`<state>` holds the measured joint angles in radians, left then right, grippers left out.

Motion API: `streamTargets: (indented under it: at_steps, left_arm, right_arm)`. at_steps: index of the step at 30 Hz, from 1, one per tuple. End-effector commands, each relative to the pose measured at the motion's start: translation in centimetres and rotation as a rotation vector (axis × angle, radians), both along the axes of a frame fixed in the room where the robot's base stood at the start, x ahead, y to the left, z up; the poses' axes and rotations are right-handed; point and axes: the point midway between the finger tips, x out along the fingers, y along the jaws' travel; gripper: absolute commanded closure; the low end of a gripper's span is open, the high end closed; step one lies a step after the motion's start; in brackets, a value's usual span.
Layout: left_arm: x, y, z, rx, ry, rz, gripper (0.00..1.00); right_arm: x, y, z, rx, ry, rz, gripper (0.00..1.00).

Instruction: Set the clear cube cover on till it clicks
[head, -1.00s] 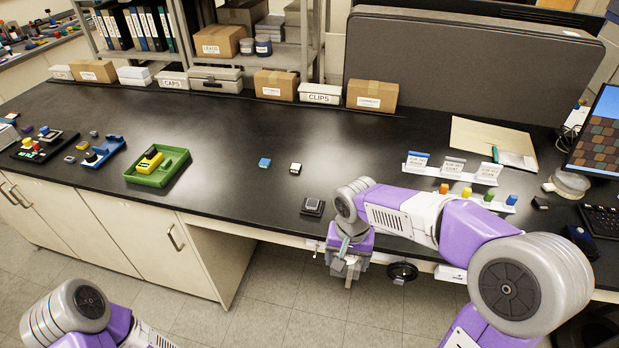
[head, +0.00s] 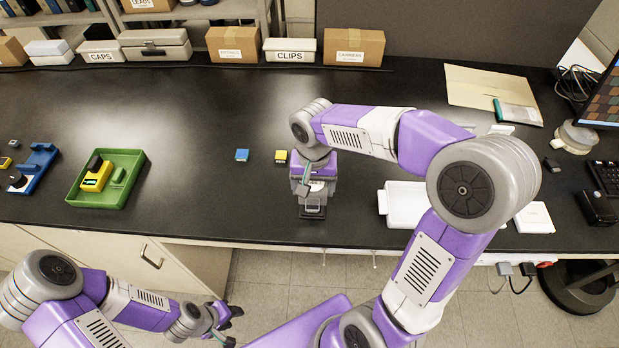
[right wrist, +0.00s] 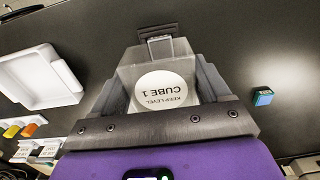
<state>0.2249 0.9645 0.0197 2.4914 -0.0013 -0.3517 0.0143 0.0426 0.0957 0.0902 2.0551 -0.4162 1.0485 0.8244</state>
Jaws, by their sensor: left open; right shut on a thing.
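The clear cube cover (right wrist: 133,68) is between my right gripper's fingers in the right wrist view. A round white label (right wrist: 166,90) on it reads "KEEP LEVEL CUBE 1". My right gripper (head: 312,196) is shut on it near the bench's front edge. A small dark base (head: 313,211) shows just below the gripper in the head view. Part of it (right wrist: 157,45) shows beyond the cover in the right wrist view. I cannot tell whether cover and base touch. My left gripper (head: 226,322) is open and empty, in front of the bench.
A white tray (head: 390,207) stands right of my right gripper. A blue block (head: 242,155) and a yellow-topped block (head: 281,156) lie to its left. A green tray (head: 133,189) with a yellow item (head: 94,182) is further left.

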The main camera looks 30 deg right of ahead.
Motion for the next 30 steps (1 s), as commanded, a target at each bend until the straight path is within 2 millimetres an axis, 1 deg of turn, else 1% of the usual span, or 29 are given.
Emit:
streamTargets:
  at_steps: [5,8,11,22,25,30]
  left_arm:
    - [0.0,0.0,0.0,0.0,-0.001,0.0,0.57]
    - [0.0,0.0,-0.3,0.0,-0.001,0.0,0.57]
    - [0.0,0.0,-0.9,0.0,-0.001,0.0,0.57]
    - [0.0,0.0,-3.7,0.0,-0.001,0.0,0.57]
    - [0.1,0.0,-4.0,0.0,-0.001,0.0,0.57]
    - [0.0,0.0,-4.0,0.0,-0.001,0.0,0.57]
  right_arm:
    - [-0.1,0.1,0.0,0.0,0.0,0.001,0.79]
    - [-0.1,0.0,-0.4,0.0,0.0,0.0,0.79]
    - [-0.1,0.0,-1.1,0.0,0.0,0.0,0.79]
    - [-0.1,0.0,-4.6,0.0,0.0,0.0,0.79]
    - [0.0,0.0,-5.0,0.0,0.0,0.0,0.79]
    - [0.0,0.0,-5.0,0.001,-0.001,0.0,0.79]
